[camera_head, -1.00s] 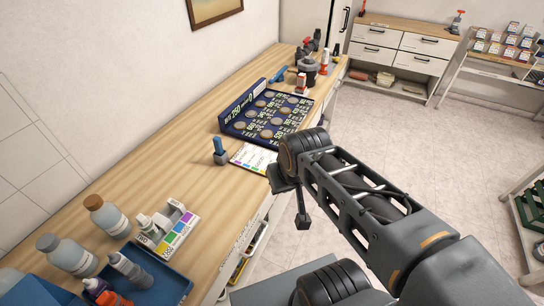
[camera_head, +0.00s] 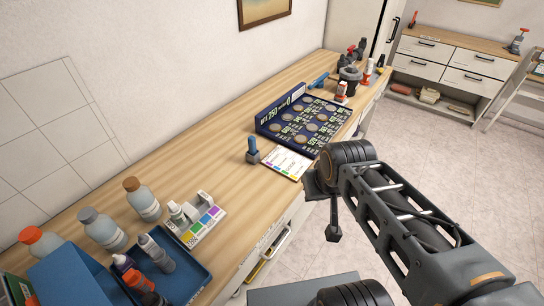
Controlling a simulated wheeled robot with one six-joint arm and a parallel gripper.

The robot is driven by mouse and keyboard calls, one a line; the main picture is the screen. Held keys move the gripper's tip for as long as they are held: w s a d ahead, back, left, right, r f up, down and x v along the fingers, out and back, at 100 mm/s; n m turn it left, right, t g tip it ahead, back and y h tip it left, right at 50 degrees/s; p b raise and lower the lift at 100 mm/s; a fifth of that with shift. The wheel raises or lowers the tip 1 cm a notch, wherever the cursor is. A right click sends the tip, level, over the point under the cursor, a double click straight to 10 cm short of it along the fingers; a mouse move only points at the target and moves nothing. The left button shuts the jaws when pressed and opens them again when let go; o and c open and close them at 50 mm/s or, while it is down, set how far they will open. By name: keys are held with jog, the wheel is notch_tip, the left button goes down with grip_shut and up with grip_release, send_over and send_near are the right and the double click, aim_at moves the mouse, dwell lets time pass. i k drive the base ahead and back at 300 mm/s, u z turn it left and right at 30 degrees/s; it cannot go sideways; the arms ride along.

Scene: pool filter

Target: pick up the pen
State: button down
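What looks like the pen (camera_head: 253,146) is a short blue upright piece in a grey base on the wooden counter, left of a white sheet with coloured marks (camera_head: 287,162). At this size I cannot be sure that it is a pen. My gripper (camera_head: 333,232) hangs at the end of my arm, past the counter's front edge, to the right of and lower in the picture than the blue piece. It is apart from the blue piece. Only a small dark part of it shows, so its opening is hidden.
A blue board with round discs (camera_head: 308,124) lies behind the sheet. A blue tray (camera_head: 185,285) with bottles, more bottles (camera_head: 142,200) and a colour-strip test kit (camera_head: 197,218) stand at the front left. The counter between kit and blue piece is clear. Open floor (camera_head: 430,150) lies right.

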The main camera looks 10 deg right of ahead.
aim_at(252, 141)
jog(key=z, duration=2.1)
jog(key=i, duration=1.4)
jog(key=u, duration=3.95)
jog(key=i, duration=0.5)
jog(key=u, duration=0.05)
